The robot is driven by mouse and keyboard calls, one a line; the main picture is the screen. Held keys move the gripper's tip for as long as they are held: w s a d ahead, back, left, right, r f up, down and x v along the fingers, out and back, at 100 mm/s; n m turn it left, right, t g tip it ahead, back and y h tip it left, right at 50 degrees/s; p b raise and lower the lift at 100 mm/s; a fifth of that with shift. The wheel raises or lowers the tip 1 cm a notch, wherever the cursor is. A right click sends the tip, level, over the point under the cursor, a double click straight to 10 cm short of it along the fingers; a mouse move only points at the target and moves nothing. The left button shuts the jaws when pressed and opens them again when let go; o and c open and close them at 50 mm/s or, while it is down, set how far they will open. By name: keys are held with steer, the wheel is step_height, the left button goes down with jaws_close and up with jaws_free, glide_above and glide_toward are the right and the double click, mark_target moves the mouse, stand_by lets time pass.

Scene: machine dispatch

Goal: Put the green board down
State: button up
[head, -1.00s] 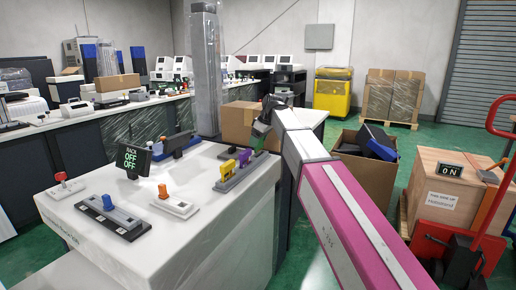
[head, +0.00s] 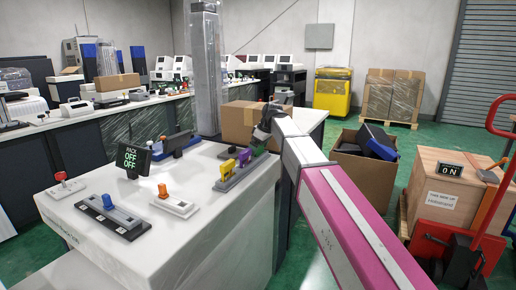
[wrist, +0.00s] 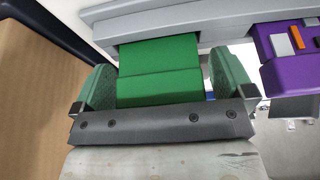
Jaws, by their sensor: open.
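The green board (wrist: 158,72) lies between the two green-padded fingers of my gripper (wrist: 163,88) in the wrist view. The gripper is open, with a finger on each side of the board; whether a pad touches it is hard to tell. The board's far end meets a grey rack (wrist: 180,20), beside the purple board (wrist: 285,60). In the head view the rack (head: 232,184) stands on the white counter with a yellow and a purple board, and my gripper (head: 262,132) is at its far end, largely hiding the green board.
A cardboard box (head: 240,120) stands just behind the rack. A small screen (head: 132,160) reading "RACK OFF OFF" and switch blocks with blue (head: 108,201) and orange (head: 163,191) handles stand left on the counter. The counter front between them is clear.

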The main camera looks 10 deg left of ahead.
steer(key=v, duration=1.2)
steer(key=s+d+f+m+h, duration=0.1)
steer(key=s+d+f+m, duration=0.1)
steer(key=d+f, duration=0.45)
steer(key=s+d+f+m, duration=0.2)
steer(key=d+f+m, duration=0.15)
steer(key=f, duration=0.65)
steer(key=s+d+f+m+h, duration=0.1)
steer(key=d+f, duration=0.4)
steer(key=f, duration=0.3)
steer(key=s+d+f+m+h, duration=0.1)
steer(key=s+d+f+m, duration=0.3)
steer(key=s+d+f, duration=0.4)
steer(key=s+d+f+m+g+h, duration=0.1)
steer(key=s+d+f+m, duration=0.2)
steer(key=s+d+f, duration=0.4)
step_height(320, 180, down, 5)
steer(key=shift+s+d+f+m, duration=0.2)
steer(key=shift+s+d+m, duration=0.2)
steer(key=shift+s, duration=0.75)
